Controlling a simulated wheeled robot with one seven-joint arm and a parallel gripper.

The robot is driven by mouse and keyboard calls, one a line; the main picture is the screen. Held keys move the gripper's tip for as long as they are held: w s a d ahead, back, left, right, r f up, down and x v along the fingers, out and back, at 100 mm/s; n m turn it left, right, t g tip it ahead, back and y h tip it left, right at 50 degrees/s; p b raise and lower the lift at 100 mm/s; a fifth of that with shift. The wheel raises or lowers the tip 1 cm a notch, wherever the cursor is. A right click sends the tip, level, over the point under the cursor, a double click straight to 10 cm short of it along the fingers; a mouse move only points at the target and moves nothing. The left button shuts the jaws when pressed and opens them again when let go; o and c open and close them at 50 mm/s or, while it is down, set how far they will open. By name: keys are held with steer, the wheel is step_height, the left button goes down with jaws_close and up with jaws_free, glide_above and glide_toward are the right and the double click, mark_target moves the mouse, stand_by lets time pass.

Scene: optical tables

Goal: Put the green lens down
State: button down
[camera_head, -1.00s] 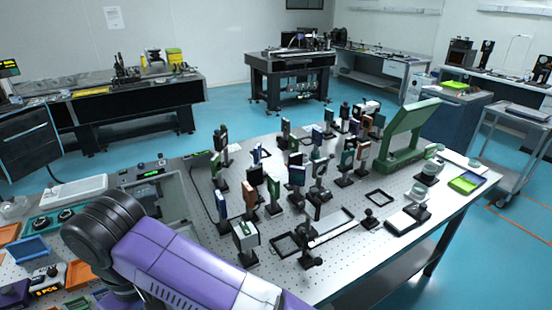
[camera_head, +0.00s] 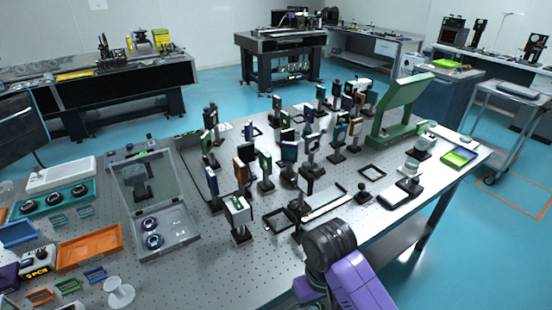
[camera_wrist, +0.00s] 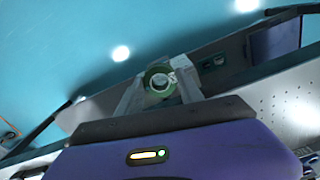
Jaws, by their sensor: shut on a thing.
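The green lens (camera_wrist: 148,76), a round green ring with a pale centre, shows in the wrist view between the two grey fingers of my gripper (camera_wrist: 160,88). The fingers are shut on it and it is held off the table, with blue floor behind. Parts of the ring are hidden by the fingers. In the head view neither my gripper nor the held lens can be made out; only my purple arm shows at the bottom, right of the middle.
The perforated optical table (camera_head: 185,282) carries many mounted optics at its middle. A clear-lidded case (camera_head: 192,228) with round blue-rimmed items stands left of them. An orange tray (camera_head: 90,262), a teal tray (camera_head: 40,207) and a large green frame (camera_head: 392,136) are on it too.

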steer(key=s+d+f+m+b, duration=0.1)
steer(key=s+d+f+m, duration=0.3)
steer(key=d, duration=0.6)
step_height(320, 180, down, 2)
steer(key=shift+s+d+f, duration=0.15)
steer(key=shift+s+d, duration=0.05)
steer(key=shift+s, duration=0.15)
steer(key=shift+s, duration=0.15)
